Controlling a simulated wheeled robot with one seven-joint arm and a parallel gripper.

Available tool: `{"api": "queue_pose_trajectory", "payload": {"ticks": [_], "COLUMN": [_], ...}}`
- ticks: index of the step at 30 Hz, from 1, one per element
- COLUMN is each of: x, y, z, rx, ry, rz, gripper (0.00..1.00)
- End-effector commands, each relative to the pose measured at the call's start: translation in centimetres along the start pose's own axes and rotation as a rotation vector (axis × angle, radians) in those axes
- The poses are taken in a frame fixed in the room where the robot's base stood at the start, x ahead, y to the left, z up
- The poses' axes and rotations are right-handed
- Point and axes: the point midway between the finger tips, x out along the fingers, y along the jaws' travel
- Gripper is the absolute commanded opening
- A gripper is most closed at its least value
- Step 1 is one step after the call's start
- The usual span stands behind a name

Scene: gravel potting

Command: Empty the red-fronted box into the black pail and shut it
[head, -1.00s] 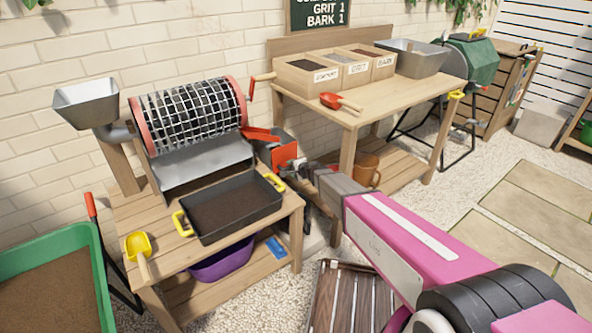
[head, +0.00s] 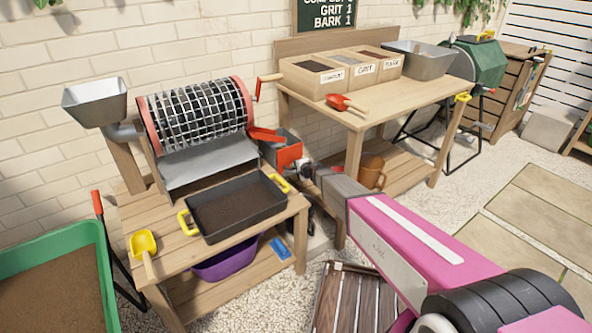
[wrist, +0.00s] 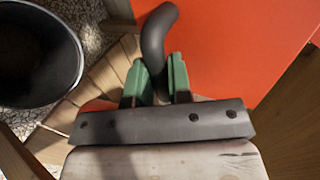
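The red-fronted box (head: 289,154) is at the right end of the sieve bench, beside the sieve's red chute. Its grey walls show behind the red front, and its contents cannot be made out. In the wrist view the red front (wrist: 235,50) fills the upper right, with a dark curved handle (wrist: 158,40) on it. My gripper (wrist: 159,78) has its green fingers closed on either side of this handle. The black pail (wrist: 80,75) stands at the left in the wrist view, on the gravel, with a dark interior.
A black tray of soil (head: 237,210) with yellow handles sits on the bench, near a yellow scoop (head: 143,243). The wire sieve (head: 197,112) is above. A table (head: 420,98) with labelled bins stands to the right. A slatted wooden piece (head: 350,300) is in front.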

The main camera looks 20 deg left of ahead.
Motion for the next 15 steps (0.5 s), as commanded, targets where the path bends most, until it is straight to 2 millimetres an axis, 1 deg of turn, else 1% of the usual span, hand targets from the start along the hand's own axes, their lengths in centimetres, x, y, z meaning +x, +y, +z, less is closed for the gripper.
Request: {"api": "queue_pose_trajectory", "payload": {"ticks": [1,8,15], "x": [0.0,-0.1,-1.2], "y": [0.3,0.5,0.5], "z": [0.0,0.0,0.1], "rx": [0.002,0.002,0.001], "ry": [0.0,0.0,-0.001], "rz": [0.003,0.005,0.007], "gripper": [0.0,0.0,0.01]}}
